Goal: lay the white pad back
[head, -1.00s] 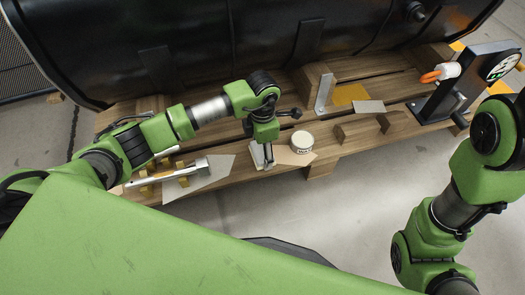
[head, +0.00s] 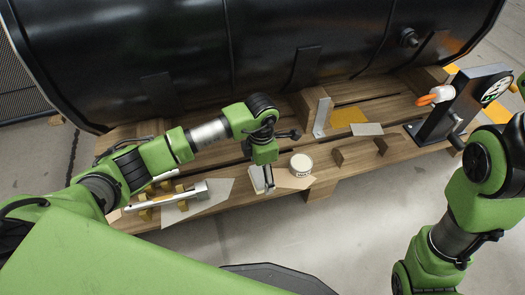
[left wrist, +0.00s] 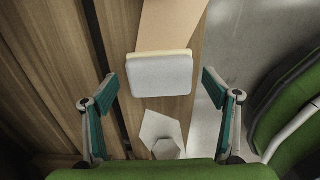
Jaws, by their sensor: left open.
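The white pad (left wrist: 160,75) is a small rounded rectangle with a cream-coloured edge. It lies at the pallet's front edge, against the end of a tan card (left wrist: 172,28). In the left wrist view it is between the spread fingers of my left gripper (left wrist: 160,84), with a gap on both sides. In the head view my left gripper (head: 264,187) points down at the front plank and hides much of the pad (head: 255,179). The left gripper is open and holds nothing. My right arm shows at the right, but its gripper is out of the picture.
A round white tin (head: 301,165) stands just right of the pad. A black tank (head: 270,45) lies behind. A gauge stand (head: 455,108) is at right.

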